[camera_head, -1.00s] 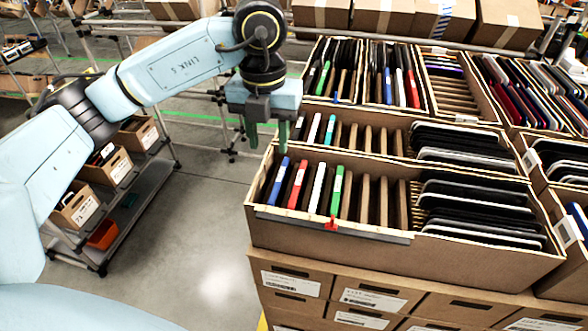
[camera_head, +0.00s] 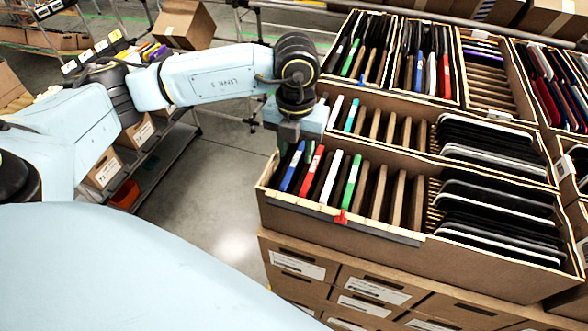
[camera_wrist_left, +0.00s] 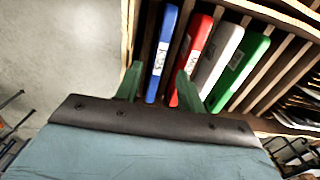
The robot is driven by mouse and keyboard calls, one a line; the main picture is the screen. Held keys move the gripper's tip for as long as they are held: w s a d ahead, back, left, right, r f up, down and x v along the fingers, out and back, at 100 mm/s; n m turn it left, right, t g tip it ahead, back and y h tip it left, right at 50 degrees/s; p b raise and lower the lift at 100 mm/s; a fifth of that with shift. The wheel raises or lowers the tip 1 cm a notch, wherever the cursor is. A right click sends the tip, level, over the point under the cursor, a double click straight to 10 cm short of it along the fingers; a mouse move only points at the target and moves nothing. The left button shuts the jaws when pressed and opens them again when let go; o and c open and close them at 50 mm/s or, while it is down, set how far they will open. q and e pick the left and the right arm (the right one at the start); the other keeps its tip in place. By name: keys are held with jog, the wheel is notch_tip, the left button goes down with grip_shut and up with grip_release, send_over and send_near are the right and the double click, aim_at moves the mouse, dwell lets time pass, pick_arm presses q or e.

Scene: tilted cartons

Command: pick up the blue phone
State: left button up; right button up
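The blue phone (camera_head: 292,167) stands on edge, slightly tilted, at the left end of the front carton (camera_head: 330,212). In the left wrist view the blue phone (camera_wrist_left: 162,52) lies between the two green fingers of my left gripper (camera_wrist_left: 160,78), with a gap on the left side. The right finger is close to the red phone (camera_wrist_left: 195,48); I cannot tell whether they touch. In the head view my left gripper (camera_head: 297,146) hangs just above the blue phone, open, with nothing held. My right gripper is not in view.
White (camera_head: 331,178) and green (camera_head: 351,182) phones stand right of the red one, then brown dividers and stacked black phones (camera_head: 495,215). More filled cartons lie behind. A shelf with boxes (camera_head: 105,168) stands left across open floor.

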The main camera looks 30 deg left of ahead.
aim_at(294, 162)
pick_arm(q)
jog(key=shift+s+f+p, duration=0.2)
jog(key=shift+f+p, duration=0.15)
jog(key=shift+f, duration=1.4)
grip_shut()
jog(key=shift+r, duration=0.1)
